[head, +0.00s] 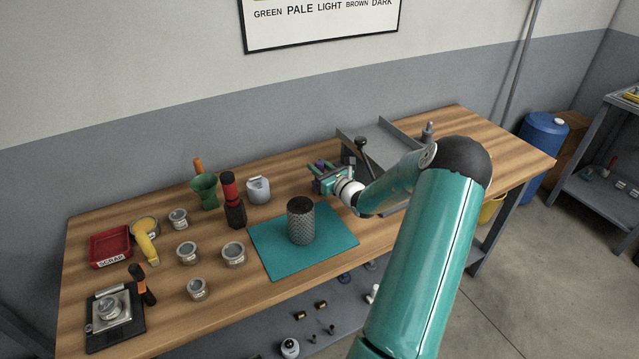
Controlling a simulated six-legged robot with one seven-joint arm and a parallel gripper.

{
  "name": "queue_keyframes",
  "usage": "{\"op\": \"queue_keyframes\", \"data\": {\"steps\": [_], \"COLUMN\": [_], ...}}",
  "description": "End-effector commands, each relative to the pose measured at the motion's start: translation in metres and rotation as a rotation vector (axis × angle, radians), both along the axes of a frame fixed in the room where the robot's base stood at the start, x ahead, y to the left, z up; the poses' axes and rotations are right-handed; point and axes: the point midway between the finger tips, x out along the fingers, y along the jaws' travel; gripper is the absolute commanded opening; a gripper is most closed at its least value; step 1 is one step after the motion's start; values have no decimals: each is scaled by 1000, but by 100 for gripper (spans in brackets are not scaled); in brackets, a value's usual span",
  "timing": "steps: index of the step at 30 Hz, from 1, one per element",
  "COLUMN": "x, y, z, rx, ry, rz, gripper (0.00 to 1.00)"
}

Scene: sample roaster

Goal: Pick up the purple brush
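A small purple thing (320,163), which looks like part of the purple brush, shows just beyond my gripper (322,170) on the wooden bench. Most of it is hidden by the gripper, so its shape and pose are unclear. My gripper is low over the back of the bench, behind the teal mat. Its fingers point away from the camera, close to the purple thing. I cannot tell whether they touch it, or whether they are open or shut.
A dark-topped textured cylinder (301,222) stands on the teal mat (275,262), near my gripper. A grey metal tray (392,136) and a black-knobbed lever (361,146) are close on the right. Tins, a red scrap tray (108,246) and a green cup (204,190) fill the left.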

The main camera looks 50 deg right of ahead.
Motion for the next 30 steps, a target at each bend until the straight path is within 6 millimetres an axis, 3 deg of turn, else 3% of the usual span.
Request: {"op": "queue_keyframes", "data": {"steps": [1,4,17,24,30], "x": [0,0,0,0,-23], "y": [0,0,0,0,5], "z": [0,0,5,33,60], "rx": [0,0,-1,-4,-4], "ry": [0,0,-1,-2,0], "rz": [0,0,0,1,-1], "gripper": [19,0,0,0,0]}}
